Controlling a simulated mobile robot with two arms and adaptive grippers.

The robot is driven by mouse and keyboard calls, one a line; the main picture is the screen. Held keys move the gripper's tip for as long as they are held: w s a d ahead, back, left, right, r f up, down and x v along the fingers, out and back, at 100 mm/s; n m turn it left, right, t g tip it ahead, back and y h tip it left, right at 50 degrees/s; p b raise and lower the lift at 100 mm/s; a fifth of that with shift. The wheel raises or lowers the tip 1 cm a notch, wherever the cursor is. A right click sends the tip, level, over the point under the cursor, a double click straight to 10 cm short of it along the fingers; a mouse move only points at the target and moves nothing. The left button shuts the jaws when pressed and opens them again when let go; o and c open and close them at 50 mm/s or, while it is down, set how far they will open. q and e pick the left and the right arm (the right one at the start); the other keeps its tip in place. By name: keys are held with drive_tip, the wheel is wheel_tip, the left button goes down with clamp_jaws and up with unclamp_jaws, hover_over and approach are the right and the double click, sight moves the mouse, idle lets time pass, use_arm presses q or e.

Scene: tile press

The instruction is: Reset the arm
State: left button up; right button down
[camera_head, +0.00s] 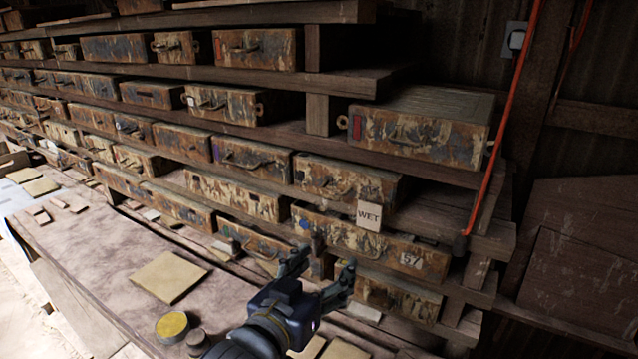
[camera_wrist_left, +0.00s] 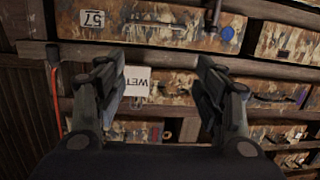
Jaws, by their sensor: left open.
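My left gripper (camera_head: 320,268) is open above the workbench, in front of the lower shelves. Its two fingers are spread and point at the rusty case (camera_head: 345,232) labelled 57; in the head view I see nothing between them. In the left wrist view the open fingers (camera_wrist_left: 156,72) frame a white WET card (camera_wrist_left: 138,82), which looks upside down there. The card also shows in the head view (camera_head: 369,216), on the front of the shelves. I cannot tell the gap between fingertips and case. My right gripper is in neither view.
Wooden shelves with several rusty cases (camera_head: 420,137) fill the back. The workbench (camera_head: 110,262) holds a square tan tile (camera_head: 168,277), a round tin with yellow contents (camera_head: 172,325) and smaller pieces. An orange-red cord (camera_head: 508,115) hangs at the right end of the shelves.

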use_arm(q)
drive_tip(key=s+a+f+n+g+y, duration=0.1)
drive_tip(key=s+a+f+g+y, duration=0.15)
drive_tip(key=a+f, duration=0.35)
drive_tip(key=s+a+f+n+g+y, duration=0.1)
drive_tip(key=s+a+f, duration=0.25)
drive_tip(key=f, duration=0.35)
drive_tip(key=s+a+f+n+g+y, duration=0.1)
drive_tip(key=s+a+f+g+y, duration=0.1)
drive_tip(key=s+a+f, duration=0.35)
drive_tip(key=s+a+f+g+y, duration=0.3)
drive_tip(key=s+a+f+g, duration=0.45)
drive_tip(key=s+f, duration=0.65)
wheel_tip(320, 180, down, 27)
drive_tip(key=s+a+b, duration=0.2)
drive_tip(key=s+b, duration=0.1)
drive_tip(key=s+a+f+b, duration=0.2)
drive_tip(key=s+f, duration=1.4)
drive_tip(key=f, duration=0.2)
drive_tip(key=shift+a+f+b, duration=0.3)
drive_tip(key=shift+a+f, duration=0.05)
drive_tip(key=shift+s, duration=0.1)
